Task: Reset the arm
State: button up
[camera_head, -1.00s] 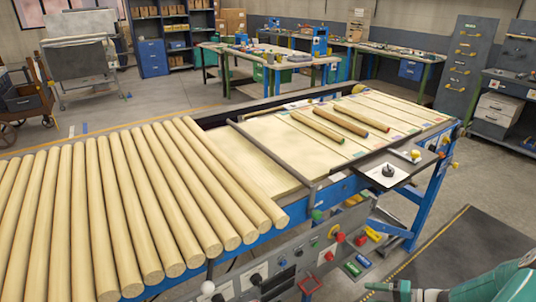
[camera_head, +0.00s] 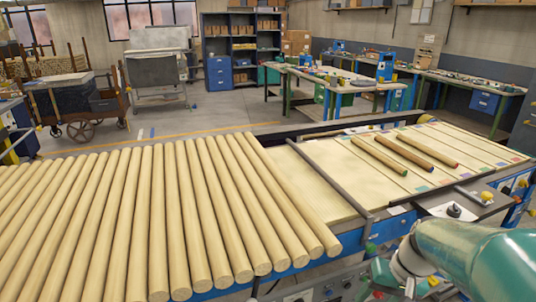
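My teal and white arm comes in from the right edge of the head view and reaches over the front side of the wood line. My gripper (camera_head: 384,286) is at its lower end, near the bottom edge, in front of the line's control panel. Its fingers are small, partly cut off and mixed with the panel behind, so I cannot tell if they are open or shut. I see no object clearly held.
Many pale turned rods (camera_head: 150,215) lie side by side on the line at left. Three darker rods (camera_head: 404,154) lie on its lined board at right. A dark shelf (camera_head: 465,205) with a black knob sticks out near my arm. Open floor lies behind.

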jog(key=s+a+r+n+t+h, duration=0.2)
jog(key=s+a+r+t+h, duration=0.1)
jog(key=s+a+r, duration=0.5)
notch_tip(320, 180, up, 2)
jog(key=shift+s+a+r+t, duration=0.15)
jog(key=shift+a+t, duration=0.1)
jog(key=shift+t, duration=0.45)
jog(key=shift+c, duration=0.4)
jog(key=c, duration=0.3)
jog(key=shift+a, duration=0.15)
